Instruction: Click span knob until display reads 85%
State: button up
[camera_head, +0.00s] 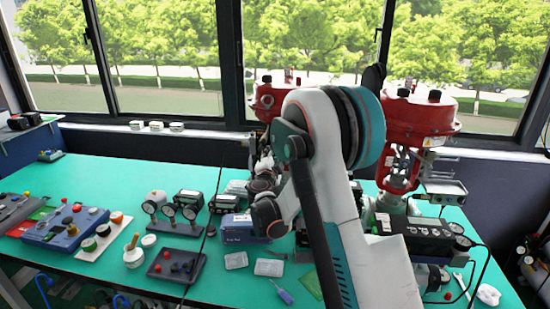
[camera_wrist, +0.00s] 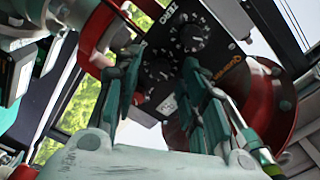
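In the wrist view, a black positioner panel (camera_wrist: 212,48) is tilted, with a white ZERO label and orange lettering on it. One round black knob with white marks (camera_wrist: 192,37) is near the label, and another knob (camera_wrist: 159,70) is partly visible between my fingers. I cannot tell which is the span knob. My gripper (camera_wrist: 162,68) is open, its two fingers apart in front of the panel, with nothing between them; contact is unclear. No display reading is legible. In the head view, my arm hides the gripper and this panel.
Red valve actuators (camera_head: 418,115) stand at the back of the green table (camera_head: 120,175). A black instrument (camera_head: 425,238) is right of my arm.

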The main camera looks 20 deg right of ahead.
jog(key=shift+w+d, duration=0.35)
jog(key=shift+w, duration=0.1)
grip_shut()
jog(key=shift+n, duration=0.4)
jog(key=shift+n+b, duration=0.4)
jog(key=shift+n, duration=2.1)
